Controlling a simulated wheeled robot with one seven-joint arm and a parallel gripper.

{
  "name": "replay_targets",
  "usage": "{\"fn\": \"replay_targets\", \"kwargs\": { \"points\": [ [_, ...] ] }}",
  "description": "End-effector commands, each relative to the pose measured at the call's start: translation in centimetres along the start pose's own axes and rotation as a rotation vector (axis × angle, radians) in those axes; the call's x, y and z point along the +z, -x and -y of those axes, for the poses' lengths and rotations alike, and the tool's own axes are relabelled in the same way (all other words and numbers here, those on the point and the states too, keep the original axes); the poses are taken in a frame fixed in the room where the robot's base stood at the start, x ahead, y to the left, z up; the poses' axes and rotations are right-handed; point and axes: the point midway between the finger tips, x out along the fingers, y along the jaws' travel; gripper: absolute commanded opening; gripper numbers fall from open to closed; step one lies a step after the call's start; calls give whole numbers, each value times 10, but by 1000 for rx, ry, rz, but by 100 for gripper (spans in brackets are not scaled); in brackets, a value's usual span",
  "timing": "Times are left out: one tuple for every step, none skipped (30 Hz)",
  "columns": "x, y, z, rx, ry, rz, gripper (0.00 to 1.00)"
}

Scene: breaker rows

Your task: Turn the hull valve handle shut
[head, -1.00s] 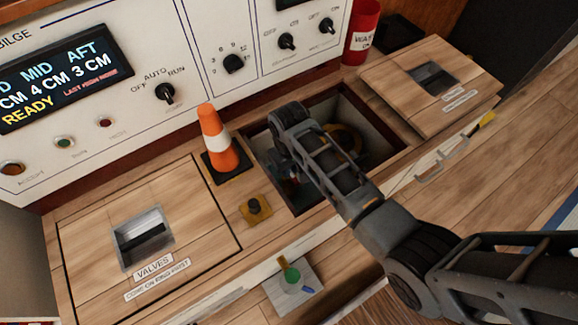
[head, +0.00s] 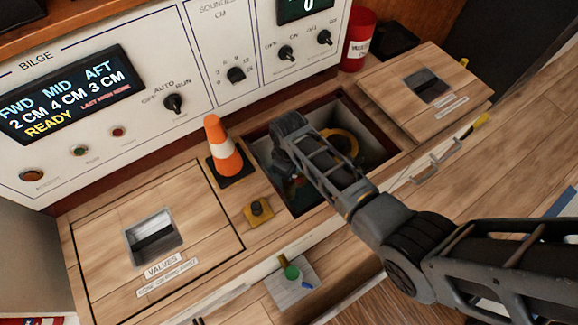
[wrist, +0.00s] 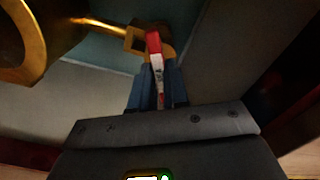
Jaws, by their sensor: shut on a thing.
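The hull valve handle (wrist: 153,42), a narrow lever with a red end and a white lettered part, shows in the wrist view. My gripper (wrist: 158,82) is shut on it, with blue fingers on both sides. The handle's red end reaches past the fingers to a brass fitting (wrist: 137,38). A brass stem runs from the fitting to a large brass ring-shaped part (wrist: 30,50) at the left. In the head view my arm reaches down into the open hatch (head: 372,150), and the handle and fingertips are mostly hidden there.
An orange cone (head: 222,148) stands left of the opening, behind a small yellow block with a black knob (head: 258,210). The lifted hatch lid (head: 445,105) lies to the right. A closed VALVES lid (head: 200,220) is at the left. The opening's walls are close around my gripper.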

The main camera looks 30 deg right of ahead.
Motion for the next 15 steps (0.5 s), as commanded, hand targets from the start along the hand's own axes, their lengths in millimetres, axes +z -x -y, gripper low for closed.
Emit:
{"fn": "replay_targets", "kwargs": {
  "points": [
    [0, 4, 0, 0, 46, 0, 0],
    [0, 4, 0, 0, 74, 0, 0],
    [0, 4, 0, 0, 112, 0, 0],
    [0, 3, 0, 0, 140, 0, 0],
    [0, 3, 0, 0, 168, 0, 0],
    [0, 3, 0, 0, 207, 0, 0],
    [0, 3, 0, 0, 235, 0, 0],
    [0, 3, 0, 0, 263, 0, 0],
    [0, 3, 0, 0, 301, -1, 0],
    [0, 3, 0, 1, 330, -1, 0],
    [0, 3, 0, 1, 358, -1, 0],
    [0, 3, 0, 0, 397, 0, 0],
    [-1, 2, 0, 1, 425, 0, 0],
    [-1, 3, 0, 1, 453, -1, 0],
    [-1, 3, 0, 1, 492, -2, 0]
  ]
}}
